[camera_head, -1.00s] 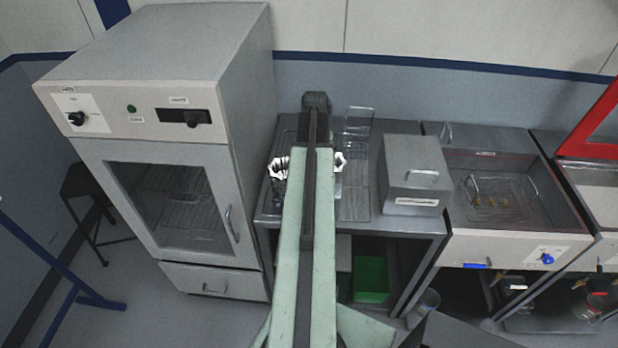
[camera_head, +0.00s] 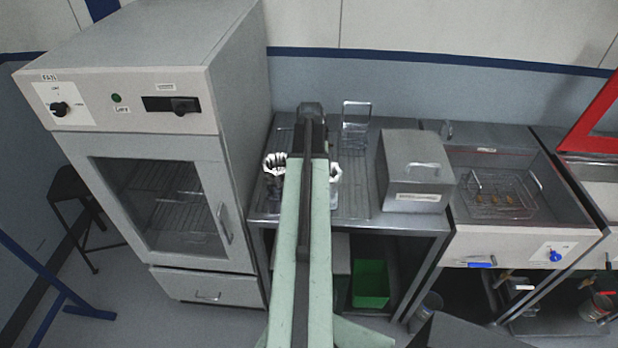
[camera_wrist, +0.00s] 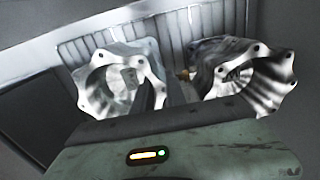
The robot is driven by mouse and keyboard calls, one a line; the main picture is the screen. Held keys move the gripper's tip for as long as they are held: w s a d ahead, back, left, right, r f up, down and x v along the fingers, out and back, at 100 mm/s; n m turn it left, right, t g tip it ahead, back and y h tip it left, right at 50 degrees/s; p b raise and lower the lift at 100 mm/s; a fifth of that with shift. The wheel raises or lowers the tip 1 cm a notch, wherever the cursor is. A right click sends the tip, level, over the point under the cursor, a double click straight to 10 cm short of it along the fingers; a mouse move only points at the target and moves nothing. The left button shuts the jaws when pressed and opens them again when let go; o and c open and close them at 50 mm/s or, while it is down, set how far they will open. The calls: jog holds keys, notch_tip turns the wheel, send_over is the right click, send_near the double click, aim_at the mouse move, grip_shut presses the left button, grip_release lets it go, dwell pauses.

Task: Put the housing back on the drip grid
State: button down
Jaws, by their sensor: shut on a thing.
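Two metal housings with scalloped flanges show on either side of my arm: a left housing (camera_head: 274,163) and a right housing (camera_head: 336,174). In the wrist view the left housing (camera_wrist: 88,94) and right housing (camera_wrist: 283,88) both turn their open bores towards the camera. My gripper (camera_wrist: 168,95) is shut between them on a housing; its tips are partly hidden, and I cannot tell for certain which one it grips. The drip grid (camera_head: 357,193) is the ribbed surface on the grey bench. My arm hides its middle, and contact beneath the housings is not visible.
A tall oven cabinet (camera_head: 140,130) with a glass door stands close on the left. A grey lidded box (camera_head: 415,172) stands right of the grid. Farther right is an open tank (camera_head: 550,215) with a wire basket (camera_head: 497,203). A green bin (camera_head: 370,285) sits below.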

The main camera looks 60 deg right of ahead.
jog(key=c, duration=1.3)
grip_release()
jog(key=shift+c, duration=0.2)
notch_tip(320, 180, up, 12)
jog(key=p, duration=1.2)
jog(key=shift+r, duration=0.15)
jog(key=shift+w, duration=0.1)
